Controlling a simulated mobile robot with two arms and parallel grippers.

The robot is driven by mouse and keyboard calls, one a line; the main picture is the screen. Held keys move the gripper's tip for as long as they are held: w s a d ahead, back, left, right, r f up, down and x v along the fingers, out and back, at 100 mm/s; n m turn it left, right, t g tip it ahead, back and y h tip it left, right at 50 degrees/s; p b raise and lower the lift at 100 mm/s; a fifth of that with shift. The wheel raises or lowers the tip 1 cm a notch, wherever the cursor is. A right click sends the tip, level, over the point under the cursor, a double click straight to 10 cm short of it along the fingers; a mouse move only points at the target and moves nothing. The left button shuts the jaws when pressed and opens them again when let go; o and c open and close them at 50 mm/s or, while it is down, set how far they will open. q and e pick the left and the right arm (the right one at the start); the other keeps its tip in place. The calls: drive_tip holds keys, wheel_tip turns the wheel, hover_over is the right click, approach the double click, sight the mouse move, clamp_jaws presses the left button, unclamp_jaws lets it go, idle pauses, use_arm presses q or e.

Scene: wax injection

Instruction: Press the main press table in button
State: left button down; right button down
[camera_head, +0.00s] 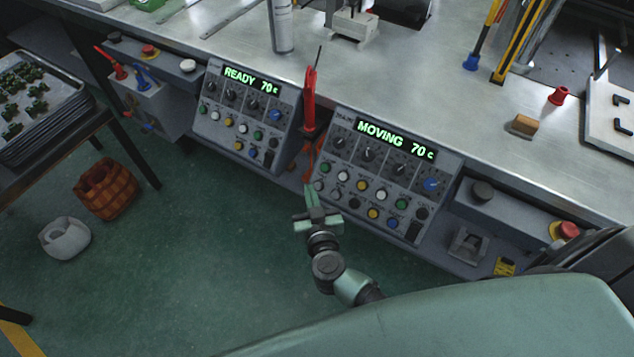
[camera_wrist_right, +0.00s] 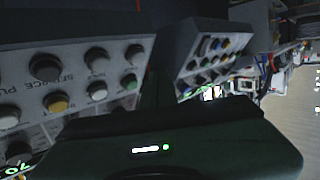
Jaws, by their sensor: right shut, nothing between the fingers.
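The main press panel (camera_head: 388,172) is the right-hand grey control box, its display reading "MOVING 70c". It carries dark knobs, a blue knob and two rows of coloured buttons, with a green button (camera_head: 325,168) at the upper left end. My right gripper (camera_head: 309,188) is shut and empty, its tips beside the panel's lower left corner, close to a white button (camera_head: 319,185). I cannot tell whether they touch. In the right wrist view the dark gripper covers the lower middle, by a panel with yellow (camera_wrist_right: 57,102) and green (camera_wrist_right: 130,82) buttons. My left gripper is out of view.
A second panel (camera_head: 243,115) reading "READY 70c" stands to the left. A red-handled tool (camera_head: 309,100) stands between the panels. A red stop button (camera_head: 567,231) is at the right. A basket (camera_head: 106,189) and a pale container (camera_head: 65,238) stand on the green floor.

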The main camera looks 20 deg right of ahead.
drive_tip(key=shift+s+a+r+p, duration=0.85)
drive_tip(key=shift+a+r+p, duration=0.25)
drive_tip(key=shift+p, duration=0.05)
drive_tip(key=shift+f, duration=0.1)
drive_tip(key=s+f+n+g+y, duration=0.25)
drive_tip(key=s+f, duration=0.45)
drive_tip(key=f, duration=0.4)
drive_tip(key=s+f+n+g+y, duration=0.25)
drive_tip(key=s+f, duration=0.35)
drive_tip(key=f, duration=0.6)
drive_tip(key=s+d+f+g, duration=0.3)
drive_tip(key=s+f, duration=0.1)
drive_tip(key=s, duration=0.5)
drive_tip(key=s+d+f+g+h, duration=0.1)
drive_tip(key=s+d+f+g, duration=0.2)
drive_tip(key=s, duration=0.7)
drive_tip(key=s+d+f+g+h, duration=0.1)
drive_tip(key=s+d+f+g, duration=0.2)
drive_tip(key=s+f, duration=0.4)
drive_tip(key=shift+s+d+m, duration=0.35)
drive_tip(key=shift+s+m, duration=0.05)
drive_tip(key=shift+s, duration=0.75)
